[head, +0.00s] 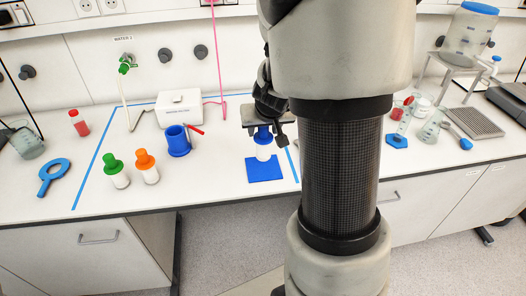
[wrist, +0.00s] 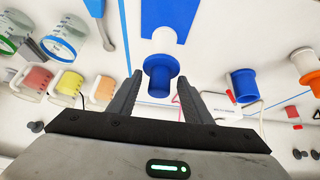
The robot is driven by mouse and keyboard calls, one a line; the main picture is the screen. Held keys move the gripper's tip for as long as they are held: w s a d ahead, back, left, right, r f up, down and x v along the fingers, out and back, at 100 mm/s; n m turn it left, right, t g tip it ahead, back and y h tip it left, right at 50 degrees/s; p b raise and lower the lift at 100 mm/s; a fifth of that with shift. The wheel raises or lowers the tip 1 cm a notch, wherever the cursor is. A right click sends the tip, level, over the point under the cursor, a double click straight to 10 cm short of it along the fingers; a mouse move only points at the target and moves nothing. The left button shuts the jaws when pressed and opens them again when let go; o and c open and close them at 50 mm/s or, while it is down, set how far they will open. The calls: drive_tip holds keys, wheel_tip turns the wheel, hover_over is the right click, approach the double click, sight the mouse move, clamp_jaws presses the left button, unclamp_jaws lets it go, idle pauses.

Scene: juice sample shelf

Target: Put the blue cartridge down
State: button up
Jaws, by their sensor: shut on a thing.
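The blue cartridge, a white body with a blue cap, is upright in the head view (head: 263,152), at the far edge of a flat blue square mat (head: 265,171). My gripper (head: 263,128) is shut on its blue cap from above. In the wrist view the blue cap (wrist: 160,78) sits between the two fingertips, and the blue mat (wrist: 170,14) shows beyond it. I cannot tell whether the cartridge's base touches the mat or hangs just above it. My gripper hides the top of the cap.
A green-capped cartridge (head: 117,173), an orange-capped cartridge (head: 147,167) and a blue cup (head: 178,141) stand to the left. A white box (head: 180,107) is behind them. Beakers and a blue-based cylinder (head: 397,141) are at the right. The bench's front edge is close below the mat.

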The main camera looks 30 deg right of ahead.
sight(264, 140)
drive_tip(key=shift+f+b, duration=1.4)
drive_tip(key=shift+f, duration=0.95)
drive_tip(key=shift+f, duration=0.15)
drive_tip(key=o, duration=1.3)
drive_tip(key=shift+c, duration=0.2)
